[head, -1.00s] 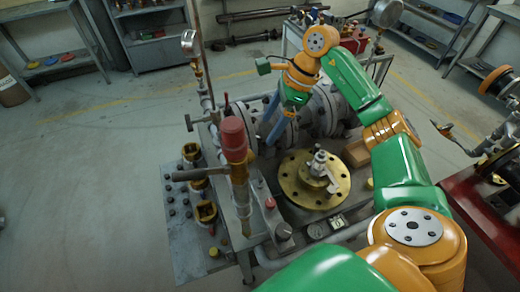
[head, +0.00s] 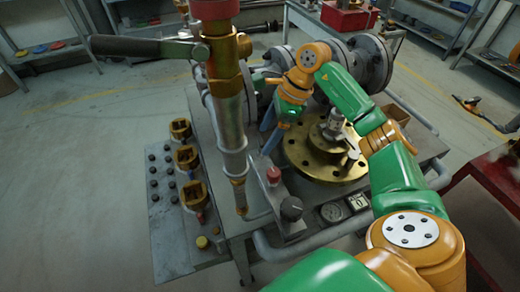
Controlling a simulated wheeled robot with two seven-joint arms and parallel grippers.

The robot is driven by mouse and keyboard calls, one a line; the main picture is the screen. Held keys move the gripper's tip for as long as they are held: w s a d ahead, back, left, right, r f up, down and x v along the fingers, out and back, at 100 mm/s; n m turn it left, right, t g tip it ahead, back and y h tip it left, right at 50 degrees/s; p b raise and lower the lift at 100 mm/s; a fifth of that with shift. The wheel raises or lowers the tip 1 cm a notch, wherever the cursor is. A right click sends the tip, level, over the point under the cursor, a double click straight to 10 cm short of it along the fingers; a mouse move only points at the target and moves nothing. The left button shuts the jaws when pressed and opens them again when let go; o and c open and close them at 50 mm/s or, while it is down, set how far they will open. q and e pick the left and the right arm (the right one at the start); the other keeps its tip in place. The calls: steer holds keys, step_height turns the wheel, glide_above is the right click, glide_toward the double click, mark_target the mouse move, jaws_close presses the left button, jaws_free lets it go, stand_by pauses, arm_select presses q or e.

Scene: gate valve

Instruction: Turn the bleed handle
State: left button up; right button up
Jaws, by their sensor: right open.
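A dark lever handle (head: 140,47) sticks out to the left from a brass valve body (head: 224,60) on an upright pipe (head: 232,130). It lies roughly level; I take it for the bleed handle, though nothing labels it. A red cap (head: 214,9) sits above it, cut by the top edge. My right gripper (head: 269,138) points down, open and with nothing seen between its fingers. It is to the right of the pipe and apart from the handle, near the left side of the brass flange (head: 298,160). My left gripper is not in view.
The bench (head: 225,215) carries grey flanged pipework (head: 368,62), a red button (head: 273,175), a black knob (head: 291,208) and gauges (head: 331,212). A plate (head: 172,235) with several brass fittings is at left. The floor (head: 70,180) at left is clear. A red table (head: 490,190) stands at right.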

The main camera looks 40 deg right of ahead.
mark_target(261, 142)
steer(key=x, duration=0.4)
steer(key=shift+w+a+f, duration=0.1)
steer(key=shift+f, duration=0.2)
steer(key=c, duration=1.4)
steer(key=shift+o, duration=0.2)
steer(key=shift+m, duration=0.3)
steer(key=m+h, duration=0.1)
steer(key=m, duration=0.2)
steer(key=shift+t, duration=0.4)
steer(key=m+t+h, duration=0.1)
steer(key=m, duration=0.3)
steer(key=shift+b, duration=0.35)
steer(key=m+h, duration=0.1)
steer(key=m, duration=0.1)
steer(key=m+h+b, duration=0.1)
steer(key=m, duration=0.2)
steer(key=shift+m+h, duration=0.3)
steer(key=shift+m+h+b, duration=0.4)
steer(key=shift+m+h, duration=0.2)
steer(key=shift+m, duration=1.4)
